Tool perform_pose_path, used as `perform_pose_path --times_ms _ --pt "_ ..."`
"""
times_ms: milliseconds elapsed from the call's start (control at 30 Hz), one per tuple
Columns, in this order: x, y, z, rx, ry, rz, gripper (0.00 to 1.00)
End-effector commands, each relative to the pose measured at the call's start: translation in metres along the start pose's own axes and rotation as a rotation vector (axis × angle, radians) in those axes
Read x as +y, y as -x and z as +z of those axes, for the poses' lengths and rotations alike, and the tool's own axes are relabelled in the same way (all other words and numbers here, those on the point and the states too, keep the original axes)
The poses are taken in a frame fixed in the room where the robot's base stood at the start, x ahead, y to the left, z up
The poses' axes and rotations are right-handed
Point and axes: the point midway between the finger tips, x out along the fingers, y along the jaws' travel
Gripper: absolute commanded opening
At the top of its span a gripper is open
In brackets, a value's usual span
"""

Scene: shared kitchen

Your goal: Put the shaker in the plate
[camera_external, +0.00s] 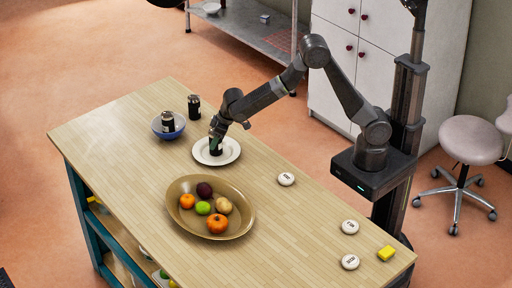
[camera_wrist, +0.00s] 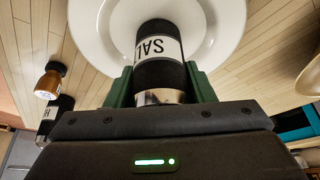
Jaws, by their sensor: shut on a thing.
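A black shaker with a white label reading "SAL" (camera_wrist: 158,62) is between the two green fingers of my gripper (camera_wrist: 160,86), which is shut on it. In the external view my gripper (camera_external: 216,133) points down with the dark shaker (camera_external: 215,148) over the middle of the white plate (camera_external: 236,152). The plate (camera_wrist: 226,28) also fills the top of the wrist view behind the shaker. The shaker looks roughly upright; whether its base touches the plate, I cannot tell.
A brass fruit dish (camera_external: 244,222) is in front. The table's far-left part is clear.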

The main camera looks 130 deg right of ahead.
Motion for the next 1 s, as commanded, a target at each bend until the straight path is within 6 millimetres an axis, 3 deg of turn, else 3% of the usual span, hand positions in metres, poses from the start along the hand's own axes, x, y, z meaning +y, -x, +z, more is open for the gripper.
perform_pose_path --times_ms 267,300,400,767,1000 --pt "0.0 -0.004 0.001 0.001 0.0 0.0 0.23" --pt "0.0 -0.002 0.001 0.001 0.0 0.0 0.55" --pt "0.0 -0.002 0.001 0.0 0.0 0.0 0.71" --pt "0.0 0.002 -0.001 0.0 0.0 0.0 0.71" --pt "0.0 0.035 0.0 0.004 -0.001 -0.002 0.71"
